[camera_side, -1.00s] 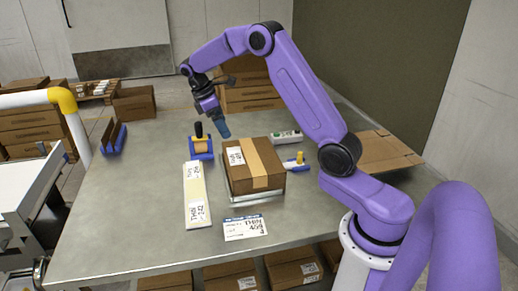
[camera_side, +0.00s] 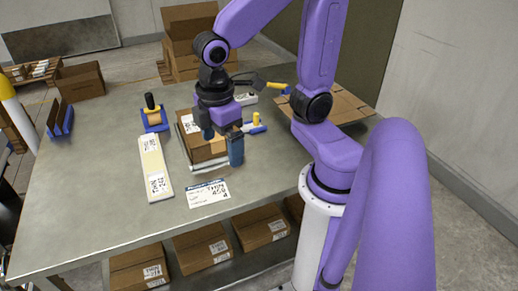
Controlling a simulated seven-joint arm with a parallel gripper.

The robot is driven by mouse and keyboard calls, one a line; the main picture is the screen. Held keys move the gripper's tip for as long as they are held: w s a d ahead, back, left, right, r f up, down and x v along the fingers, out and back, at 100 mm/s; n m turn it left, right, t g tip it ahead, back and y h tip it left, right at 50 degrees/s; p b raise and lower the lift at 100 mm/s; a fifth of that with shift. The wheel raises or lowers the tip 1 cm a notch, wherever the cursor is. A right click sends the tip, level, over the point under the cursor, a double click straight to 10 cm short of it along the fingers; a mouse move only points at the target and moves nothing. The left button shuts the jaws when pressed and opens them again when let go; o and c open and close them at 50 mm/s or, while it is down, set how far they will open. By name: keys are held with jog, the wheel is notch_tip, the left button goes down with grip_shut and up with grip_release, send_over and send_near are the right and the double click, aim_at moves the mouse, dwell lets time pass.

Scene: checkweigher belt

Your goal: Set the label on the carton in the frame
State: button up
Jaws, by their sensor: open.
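A brown carton (camera_side: 203,150) sits in a low metal frame (camera_side: 214,169) on the grey table. A white label shows on its top left, partly hidden by my gripper. A loose white label (camera_side: 208,194) with a blue band lies flat on the table in front of the frame. A pale strip (camera_side: 155,168) bearing printed labels lies to the left. My gripper (camera_side: 222,150) is open and empty, its blue fingers pointing down over the carton's right part. It hides much of the carton's top. I cannot tell whether the fingers touch the carton.
A blue-based dispenser (camera_side: 154,118) stands behind the strip. A blue and yellow tool (camera_side: 255,124) lies right of the carton. Flattened cardboard (camera_side: 338,103) lies at the right, an open box (camera_side: 190,40) at the back. The table's front left is clear.

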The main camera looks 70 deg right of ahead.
jog(key=s+d+f+y, duration=0.1)
jog(key=s, duration=0.7)
jog(key=shift+d+f+n, duration=0.2)
jog(key=shift+d+n, duration=0.05)
jog(key=shift+n, duration=0.05)
jog(key=shift+w, duration=0.1)
jog(key=shift+c, duration=0.3)
